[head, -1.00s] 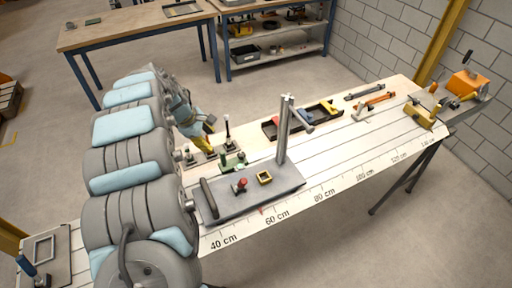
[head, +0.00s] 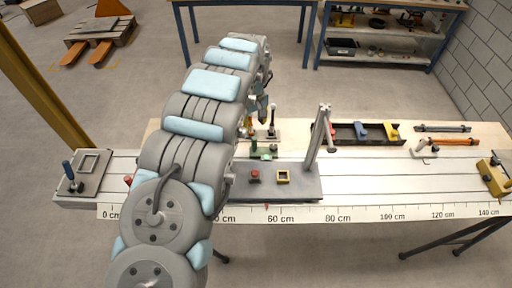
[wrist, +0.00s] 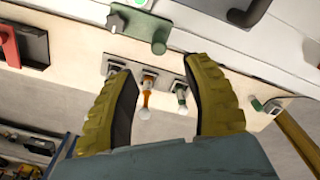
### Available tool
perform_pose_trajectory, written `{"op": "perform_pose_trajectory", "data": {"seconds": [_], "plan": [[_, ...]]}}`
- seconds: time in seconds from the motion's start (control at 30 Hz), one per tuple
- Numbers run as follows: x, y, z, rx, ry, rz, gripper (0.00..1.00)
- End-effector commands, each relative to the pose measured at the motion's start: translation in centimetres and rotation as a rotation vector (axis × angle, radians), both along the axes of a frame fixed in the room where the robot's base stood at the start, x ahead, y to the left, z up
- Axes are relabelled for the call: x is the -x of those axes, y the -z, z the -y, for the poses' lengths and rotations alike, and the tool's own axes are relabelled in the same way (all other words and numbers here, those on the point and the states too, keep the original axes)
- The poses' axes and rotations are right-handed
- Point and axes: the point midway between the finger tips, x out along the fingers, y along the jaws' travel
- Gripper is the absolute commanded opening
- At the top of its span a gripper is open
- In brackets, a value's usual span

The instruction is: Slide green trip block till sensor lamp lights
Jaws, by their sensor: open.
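My gripper (wrist: 165,105) has two yellow ribbed fingers, spread wide with nothing between them. It hangs over the back strip of the bench. Between and beyond the fingers is a row of small dark-based posts: one has an orange stem (wrist: 147,88), one a green stem (wrist: 181,92), both with pale round tips. A green block with a grey knob (wrist: 138,25) lies above them in the wrist view, apart from the fingers; it also shows in the head view (head: 264,152). A smaller green piece (wrist: 256,104) sits right of the fingers. I cannot tell which green piece is the trip block, or identify the lamp.
A dark tray (head: 345,137) lies right. A scale strip (head: 360,213) runs along the front edge.

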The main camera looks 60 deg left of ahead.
Motion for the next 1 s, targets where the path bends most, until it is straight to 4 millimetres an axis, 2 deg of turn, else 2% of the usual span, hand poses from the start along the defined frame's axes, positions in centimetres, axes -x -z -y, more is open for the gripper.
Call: {"op": "perform_pose_trajectory", "data": {"seconds": [0.4,1.0], "plan": [[0.1,4.5,0.1,0.002,-0.002,0.001,0.5],[-0.1,9.6,0.1,0.003,0.0,0.002,0.5]]}}
